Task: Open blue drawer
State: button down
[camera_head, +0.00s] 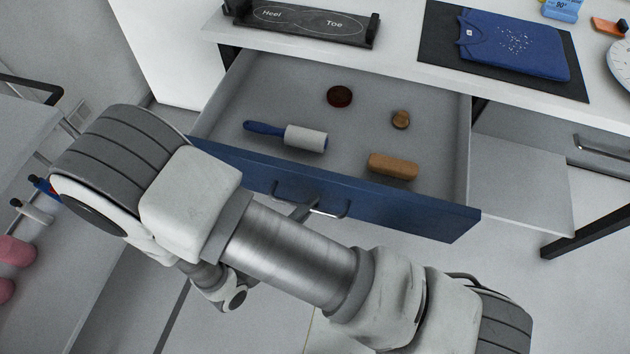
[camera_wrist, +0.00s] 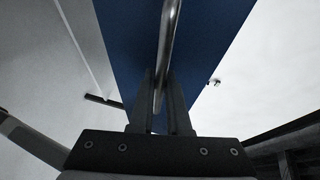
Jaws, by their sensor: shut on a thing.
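The blue drawer (camera_head: 400,206) is pulled well out from under the white table in the head view. Its inside shows a lint roller, a brush and two small round items. Its blue front also fills the middle of the wrist view (camera_wrist: 210,45). A metal bar handle (camera_head: 327,211) is on the front. My gripper (camera_wrist: 160,98) is shut on this handle (camera_wrist: 170,35) in the wrist view, with one finger on each side of the bar. In the head view my arm hides part of the drawer front's left side, and the gripper is mostly hidden.
The white table (camera_head: 395,65) above holds a black Heel/Toe board (camera_head: 300,22) and a folded blue shirt (camera_head: 515,45) on a dark mat. A lint roller (camera_head: 305,138) and a wooden brush (camera_head: 393,166) lie in the drawer. A grey handle (camera_head: 600,146) is at the right.

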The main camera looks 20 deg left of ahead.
jog(key=shift+s, duration=0.9)
jog(key=shift+a, duration=0.1)
jog(key=c, duration=0.9)
grip_release()
jog(key=v, duration=1.7)
jog(key=shift+s+a, duration=0.1)
jog(key=shift+s, duration=0.05)
jog(key=shift+r, duration=0.1)
